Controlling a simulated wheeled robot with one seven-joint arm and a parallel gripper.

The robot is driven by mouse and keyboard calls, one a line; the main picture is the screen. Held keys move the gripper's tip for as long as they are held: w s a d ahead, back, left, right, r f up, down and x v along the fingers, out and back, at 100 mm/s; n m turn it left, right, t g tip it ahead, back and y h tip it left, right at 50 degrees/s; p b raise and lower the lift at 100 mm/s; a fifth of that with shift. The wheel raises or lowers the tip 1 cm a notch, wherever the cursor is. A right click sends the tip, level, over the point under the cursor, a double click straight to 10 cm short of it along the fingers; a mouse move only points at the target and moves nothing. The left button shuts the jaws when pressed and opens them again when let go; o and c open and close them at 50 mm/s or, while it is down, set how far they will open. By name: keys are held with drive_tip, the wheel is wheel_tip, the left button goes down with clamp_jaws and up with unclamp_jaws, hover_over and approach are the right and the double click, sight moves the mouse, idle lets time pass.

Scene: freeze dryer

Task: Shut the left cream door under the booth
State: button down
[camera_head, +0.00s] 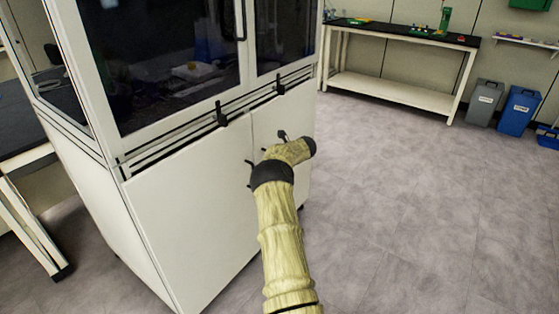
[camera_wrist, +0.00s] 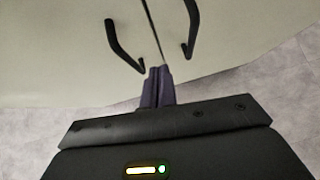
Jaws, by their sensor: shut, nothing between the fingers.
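The left cream door (camera_head: 190,210) is under the glass-fronted booth (camera_head: 180,60). In the head view it looks about flush with the right cream door (camera_head: 296,112). In the wrist view the left door (camera_wrist: 60,50) and right door (camera_wrist: 240,30) meet at a narrow dark seam. The left door's black handle (camera_wrist: 122,45) and the right door's handle (camera_wrist: 192,28) stand either side of it. My gripper (camera_wrist: 158,72) is shut and empty, its tips at the seam's lower end in the picture; contact is unclear. In the head view my arm hides the gripper.
Black latches (camera_head: 221,114) sit on the rail above the doors. Open grey floor (camera_head: 400,220) lies to the right. A workbench (camera_head: 400,65), a grey bin (camera_head: 484,103) and a blue bin (camera_head: 519,107) stand at the back right. A dark-topped table (camera_head: 25,125) stands at left.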

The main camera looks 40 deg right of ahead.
drive_tip(key=v, duration=0.5)
drive_tip(key=shift+s+r, duration=0.15)
drive_tip(key=shift+r, duration=0.3)
